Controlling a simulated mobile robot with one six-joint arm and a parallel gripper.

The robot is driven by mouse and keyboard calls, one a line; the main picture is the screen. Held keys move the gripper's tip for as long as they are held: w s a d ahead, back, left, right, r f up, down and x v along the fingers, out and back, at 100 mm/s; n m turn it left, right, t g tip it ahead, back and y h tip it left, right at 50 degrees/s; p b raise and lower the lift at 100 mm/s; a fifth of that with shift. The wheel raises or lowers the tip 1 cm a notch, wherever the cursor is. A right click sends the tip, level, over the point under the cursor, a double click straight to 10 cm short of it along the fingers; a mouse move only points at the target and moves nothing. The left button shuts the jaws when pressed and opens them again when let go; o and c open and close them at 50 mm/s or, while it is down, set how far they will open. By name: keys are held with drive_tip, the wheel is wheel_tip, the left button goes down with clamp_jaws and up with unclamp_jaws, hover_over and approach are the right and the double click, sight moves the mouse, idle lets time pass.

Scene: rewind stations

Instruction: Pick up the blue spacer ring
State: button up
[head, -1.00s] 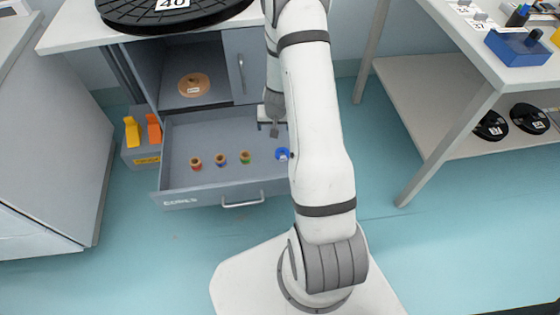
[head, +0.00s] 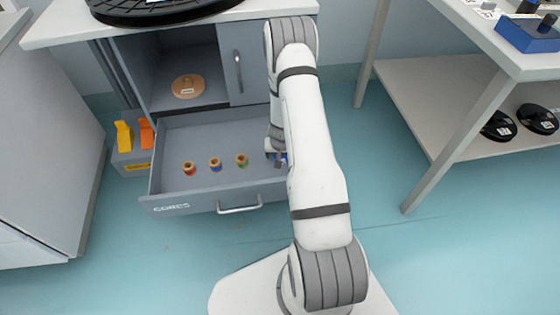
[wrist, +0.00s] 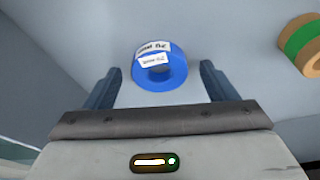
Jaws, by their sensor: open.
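The blue spacer ring (wrist: 174,76) lies in the open drawer, with white labels on it. In the head view my gripper (head: 277,158) is down in the right part of the drawer (head: 222,198). There my arm and gripper hide nearly all of the ring.
Three small cores with red, blue and green bands stand in the drawer left of my gripper; the green-banded core (wrist: 303,46) shows at the wrist view's right edge. The drawer walls are close around. A tan disc (head: 188,86) lies on the shelf above.

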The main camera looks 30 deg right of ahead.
drive_tip(key=shift+c, duration=0.3)
drive_tip(key=c, duration=1)
